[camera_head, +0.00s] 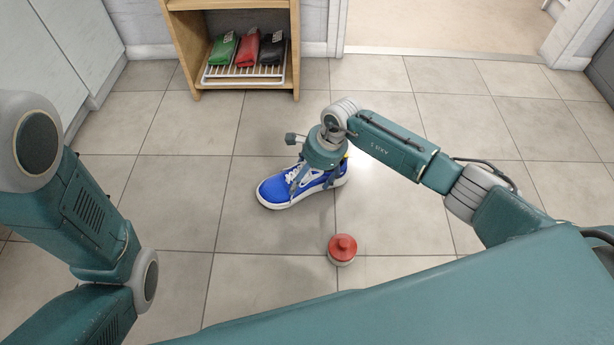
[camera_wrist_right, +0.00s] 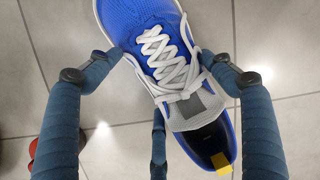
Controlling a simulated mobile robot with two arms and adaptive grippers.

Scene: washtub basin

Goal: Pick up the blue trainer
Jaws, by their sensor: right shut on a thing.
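The blue trainer (camera_head: 277,190) has a white sole and white laces and is on or just above the tiled floor, toe to the left; I cannot tell whether it touches. My right gripper (camera_head: 312,178) comes down over its heel half and is shut on it. In the right wrist view the trainer (camera_wrist_right: 165,50) lies between the fingers of the gripper (camera_wrist_right: 160,58), with its laces up and a yellow tab at the heel. The gripper hides part of the shoe in the head view. My left arm shows at the left, but its gripper is out of view.
A red-topped round object (camera_head: 342,249) stands on the floor just in front of the trainer. A wooden shelf unit (camera_head: 188,70) at the back holds a white rack (camera_head: 245,73) with green, red and black items. Floor to the left and right of the trainer is clear.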

